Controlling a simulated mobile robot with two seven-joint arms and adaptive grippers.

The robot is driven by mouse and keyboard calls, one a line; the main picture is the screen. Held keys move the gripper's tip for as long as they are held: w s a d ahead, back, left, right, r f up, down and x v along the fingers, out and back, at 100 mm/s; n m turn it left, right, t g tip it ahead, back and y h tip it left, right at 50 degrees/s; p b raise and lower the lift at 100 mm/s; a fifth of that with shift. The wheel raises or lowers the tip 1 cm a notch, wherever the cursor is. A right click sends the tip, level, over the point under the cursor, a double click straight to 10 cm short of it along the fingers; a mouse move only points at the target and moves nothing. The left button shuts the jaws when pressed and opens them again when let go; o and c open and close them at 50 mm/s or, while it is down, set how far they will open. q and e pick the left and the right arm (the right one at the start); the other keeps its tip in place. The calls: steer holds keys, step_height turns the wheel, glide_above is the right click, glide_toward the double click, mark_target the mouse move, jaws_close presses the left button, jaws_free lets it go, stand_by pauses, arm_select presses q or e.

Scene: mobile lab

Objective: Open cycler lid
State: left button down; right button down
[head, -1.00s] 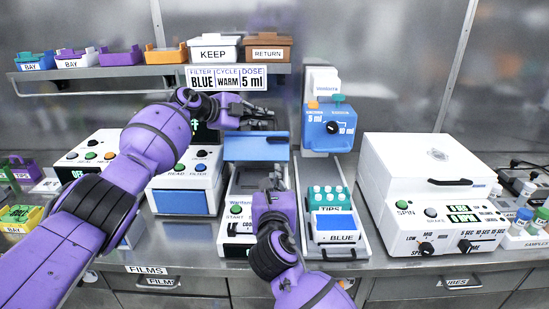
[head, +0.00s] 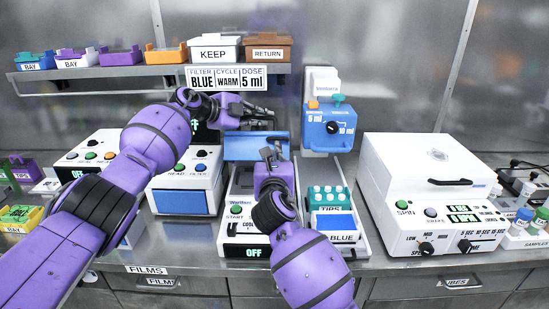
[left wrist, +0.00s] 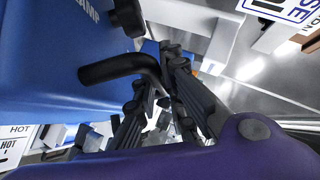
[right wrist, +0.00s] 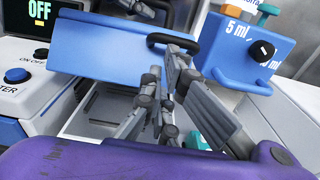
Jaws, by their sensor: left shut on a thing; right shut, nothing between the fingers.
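The cycler (head: 235,228) stands at the middle of the bench with its display reading OFF. Its blue lid (head: 245,147) is raised and tilted up at the back, and the white interior shows below it. The lid also fills the upper left of the left wrist view (left wrist: 50,70) and shows in the right wrist view (right wrist: 120,50). My left gripper (head: 268,117) is at the lid's upper edge, shut on the black handle (left wrist: 110,67). My right gripper (head: 269,154) is shut and empty, in front of the lid's right part. Its fingers (right wrist: 165,85) are close below the handle; contact is unclear.
A blue dispenser (head: 328,128) hangs at the right of the lid. A teal tips rack (head: 328,197) and a BLUE-labelled box (head: 338,226) stand right of the cycler. A filter reader (head: 185,180) is close on the left. A white centrifuge (head: 420,165) stands farther right.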

steer(key=shift+w+r, duration=0.3)
steer(key=shift+r, duration=0.3)
arm_select(q)
steer(key=c, duration=1.8)
jaws_free()
